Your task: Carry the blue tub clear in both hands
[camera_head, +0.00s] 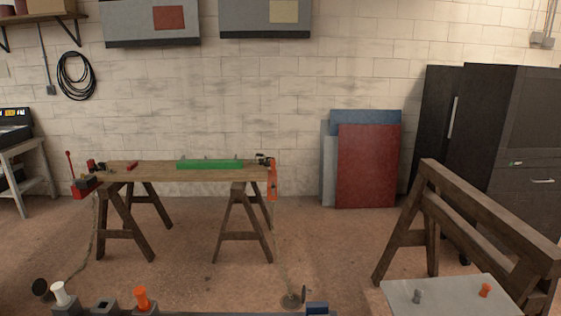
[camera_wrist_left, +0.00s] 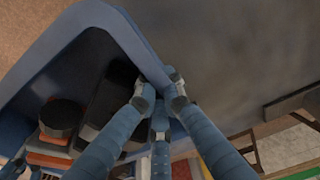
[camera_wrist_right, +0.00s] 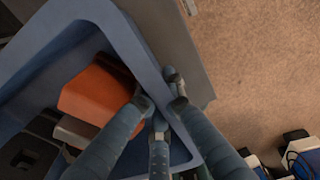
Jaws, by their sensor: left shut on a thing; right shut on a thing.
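The blue tub shows in part in the left wrist view (camera_wrist_left: 126,38) and in the right wrist view (camera_wrist_right: 128,40). My left gripper (camera_wrist_left: 160,88) is shut on its rim, with fingers on both sides of the wall. My right gripper (camera_wrist_right: 160,95) is shut on the rim in the same way. In the tub lie a black round piece (camera_wrist_left: 61,116), dark pieces and an orange block (camera_wrist_right: 95,88). The head view does not clearly show the tub or my grippers. I cannot tell whether the tub's base touches anything.
A grey surface (camera_wrist_left: 235,50) lies beside and below the tub, with brown floor (camera_wrist_right: 255,70) past its edge. In the head view a wooden bench (camera_head: 150,171) on trestles stands ahead, a wooden frame (camera_head: 485,205) at right.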

